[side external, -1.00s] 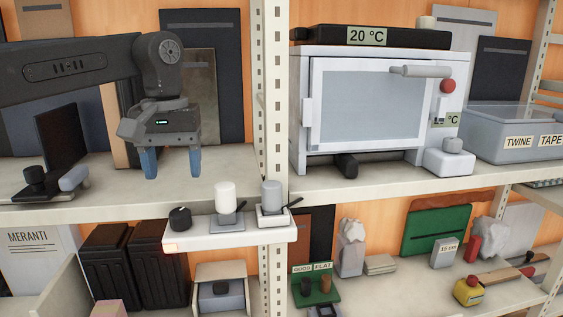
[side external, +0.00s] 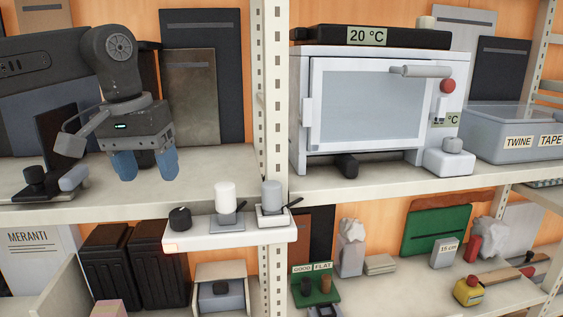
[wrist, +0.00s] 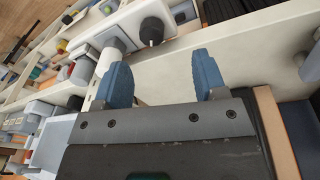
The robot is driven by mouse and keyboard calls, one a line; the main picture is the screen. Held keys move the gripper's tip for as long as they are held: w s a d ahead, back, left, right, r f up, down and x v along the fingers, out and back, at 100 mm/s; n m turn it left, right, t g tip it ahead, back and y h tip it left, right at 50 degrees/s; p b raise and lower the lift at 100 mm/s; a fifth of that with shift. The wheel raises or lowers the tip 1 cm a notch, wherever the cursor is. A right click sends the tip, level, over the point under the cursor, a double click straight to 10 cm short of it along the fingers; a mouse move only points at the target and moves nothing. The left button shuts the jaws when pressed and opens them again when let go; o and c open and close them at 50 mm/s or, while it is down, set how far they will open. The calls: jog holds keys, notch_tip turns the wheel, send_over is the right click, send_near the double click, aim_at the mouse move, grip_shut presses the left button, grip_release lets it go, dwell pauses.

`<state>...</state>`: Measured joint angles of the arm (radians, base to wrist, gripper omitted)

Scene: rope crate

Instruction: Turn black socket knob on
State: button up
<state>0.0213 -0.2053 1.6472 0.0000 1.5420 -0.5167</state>
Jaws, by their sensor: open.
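A black round knob (side external: 180,218) sits at the left end of a white socket strip (side external: 225,238) fixed to the front of the shelf edge. A small orange-lit patch shows on the strip below the knob. My gripper (side external: 146,165) is above the shelf, up and to the left of the knob, with its two blue fingers apart and nothing between them. In the wrist view the knob (wrist: 151,29) lies beyond the open fingers (wrist: 160,75), and the fingers do not touch it.
A white cylinder (side external: 225,197) and a grey cylinder (side external: 271,195) stand on the strip right of the knob. A pale upright post (side external: 272,110) rises behind them. A white oven (side external: 300,130) stands on the right shelf. Bare shelf (side external: 215,180) lies right of my gripper.

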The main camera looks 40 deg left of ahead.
jog(key=s+f+m+t, duration=0.45)
jog(key=s+f, duration=0.55)
jog(key=f, duration=0.4)
jog(key=w+d+r+n+g+y, duration=0.1)
jog(key=w+d+r+y, duration=0.15)
jog(key=w+r, duration=0.35)
jog(key=w+d+r+n+y, duration=0.1)
jog(key=w+d+r+n, duration=0.1)
jog(key=w+d+r, duration=0.35)
jog(key=w+d+r+n+y, duration=0.1)
jog(key=w+d+r+n, duration=0.1)
jog(key=d, duration=0.3)
jog(key=w+d+r+n+t+y, duration=0.1)
jog(key=w+d+r+n+y, duration=0.1)
jog(key=d, duration=0.4)
jog(key=shift+w+r+n, duration=0.35)
jog(key=shift+w+n, duration=0.1)
jog(key=shift+w, duration=0.8)
